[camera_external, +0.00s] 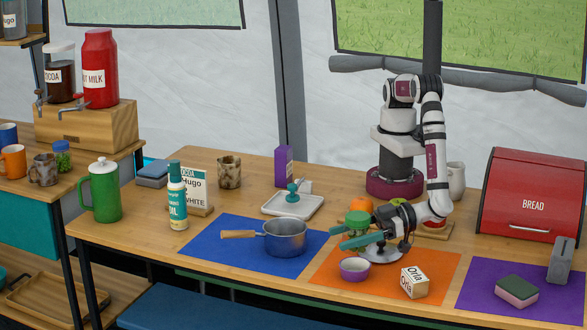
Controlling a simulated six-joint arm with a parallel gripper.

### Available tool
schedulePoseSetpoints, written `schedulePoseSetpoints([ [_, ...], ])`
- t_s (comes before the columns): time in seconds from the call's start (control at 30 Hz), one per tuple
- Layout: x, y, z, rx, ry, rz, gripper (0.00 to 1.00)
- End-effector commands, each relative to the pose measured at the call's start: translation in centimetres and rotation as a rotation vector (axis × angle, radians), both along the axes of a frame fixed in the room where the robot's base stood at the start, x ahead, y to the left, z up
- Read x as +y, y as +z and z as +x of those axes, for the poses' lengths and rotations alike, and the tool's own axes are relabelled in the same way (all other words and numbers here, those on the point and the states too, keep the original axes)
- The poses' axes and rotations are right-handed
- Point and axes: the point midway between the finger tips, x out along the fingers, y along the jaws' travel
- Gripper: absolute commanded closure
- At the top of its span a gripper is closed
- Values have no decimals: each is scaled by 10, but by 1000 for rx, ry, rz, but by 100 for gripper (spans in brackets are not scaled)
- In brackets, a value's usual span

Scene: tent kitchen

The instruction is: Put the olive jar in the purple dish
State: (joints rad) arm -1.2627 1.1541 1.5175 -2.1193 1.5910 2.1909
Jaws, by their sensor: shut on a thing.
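My gripper (350,236), with teal fingers pointing left, is low over the front of the table near the boundary of the blue and orange mats. It is shut on a small green-topped jar (358,216), which I take as the olive jar. The fingers hide its lower part, so I cannot tell whether it touches the table. The purple dish (355,275), a small round bowl with a pale inside, stands on the orange mat just in front of and below the fingers. I see nothing in it.
A blue pot (286,240) stands on the blue mat, left of my gripper. An orange (361,204) lies behind the jar. A sponge (517,291) lies on the purple mat. A red bread bin (533,195) stands at right.

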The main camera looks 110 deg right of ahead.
Motion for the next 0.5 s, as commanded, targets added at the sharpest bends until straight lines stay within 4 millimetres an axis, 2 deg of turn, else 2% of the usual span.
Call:
schedulePoseSetpoints([
  [0.03,0,-11,0,0,0,-2,100],
  [0.13,0,-23,0,0,1,0,100],
  [0.5,0,-28,0,0,1,1,100],
])
